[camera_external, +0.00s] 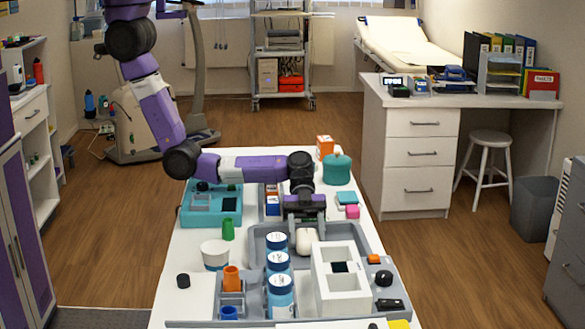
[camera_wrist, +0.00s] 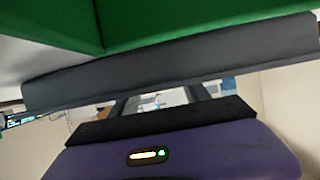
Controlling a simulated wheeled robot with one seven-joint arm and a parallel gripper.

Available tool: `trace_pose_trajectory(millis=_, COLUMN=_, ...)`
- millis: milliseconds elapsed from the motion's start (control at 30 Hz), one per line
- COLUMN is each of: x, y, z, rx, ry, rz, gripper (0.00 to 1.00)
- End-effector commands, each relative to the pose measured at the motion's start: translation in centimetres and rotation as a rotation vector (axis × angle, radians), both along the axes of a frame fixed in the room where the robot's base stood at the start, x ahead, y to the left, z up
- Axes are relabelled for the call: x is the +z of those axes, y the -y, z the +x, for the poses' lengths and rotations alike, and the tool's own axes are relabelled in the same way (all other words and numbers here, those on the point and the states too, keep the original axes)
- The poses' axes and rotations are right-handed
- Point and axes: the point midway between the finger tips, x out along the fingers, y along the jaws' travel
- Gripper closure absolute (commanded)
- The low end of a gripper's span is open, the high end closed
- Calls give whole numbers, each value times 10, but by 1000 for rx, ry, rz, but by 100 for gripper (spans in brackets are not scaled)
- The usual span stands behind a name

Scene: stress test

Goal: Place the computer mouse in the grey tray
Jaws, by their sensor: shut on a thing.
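A white rounded thing, which looks like the computer mouse (camera_external: 306,242), shows just below my gripper (camera_external: 305,222) in the external view. My gripper points down and is shut on it; the fingertips are small and hard to make out. The grey tray (camera_external: 257,238) lies on the white table, under and around the mouse in the picture. Whether the mouse touches the tray floor cannot be told. The wrist view shows no clear view of the mouse.
A white tub (camera_external: 215,254) and green cup (camera_external: 228,230) stand left. Green surfaces (camera_wrist: 180,20) fill the wrist view's top.

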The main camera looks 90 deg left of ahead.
Motion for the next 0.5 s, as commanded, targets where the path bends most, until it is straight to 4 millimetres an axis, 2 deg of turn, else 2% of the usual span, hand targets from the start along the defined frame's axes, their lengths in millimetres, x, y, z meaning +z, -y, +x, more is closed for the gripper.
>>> trace_pose_trajectory(millis=267, x=-4, y=0, z=0, rx=0, ry=1, rz=0, gripper=88)
trace_pose_trajectory(millis=300, x=-2, y=0, z=0, rx=0, ry=0, rz=0, gripper=40)
trace_pose_trajectory(millis=400, x=-2, y=0, z=0, rx=0, ry=0, rz=0, gripper=24)
trace_pose_trajectory(millis=500, x=-2, y=0, z=0, rx=0, ry=0, rz=0, gripper=24)
